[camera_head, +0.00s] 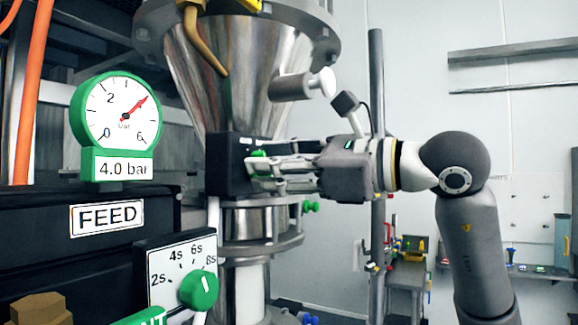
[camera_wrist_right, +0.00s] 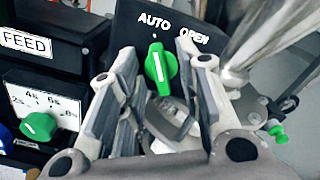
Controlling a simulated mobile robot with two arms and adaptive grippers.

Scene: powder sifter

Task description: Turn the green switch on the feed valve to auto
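The green switch (camera_wrist_right: 160,68) sits on a black valve panel (camera_wrist_right: 185,18) with white AUTO and OPEN labels above it. Its white line runs nearly upright, the top end toward the mark under AUTO. In the head view the switch (camera_head: 258,154) shows as a small green piece on the black box (camera_head: 226,165), partly behind my gripper. My right gripper (camera_wrist_right: 166,60) is open, with a finger on either side of the switch in the wrist view. I cannot tell whether the fingers touch it. The right gripper (camera_head: 256,172) reaches in from the right in the head view. My left gripper is out of view.
A steel hopper (camera_head: 235,75) stands above the valve. A green gauge (camera_head: 118,112), a FEED sign (camera_head: 106,217) and a timer panel with a green knob (camera_head: 199,290) are at the left. A grey post (camera_head: 377,90) stands behind my right arm.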

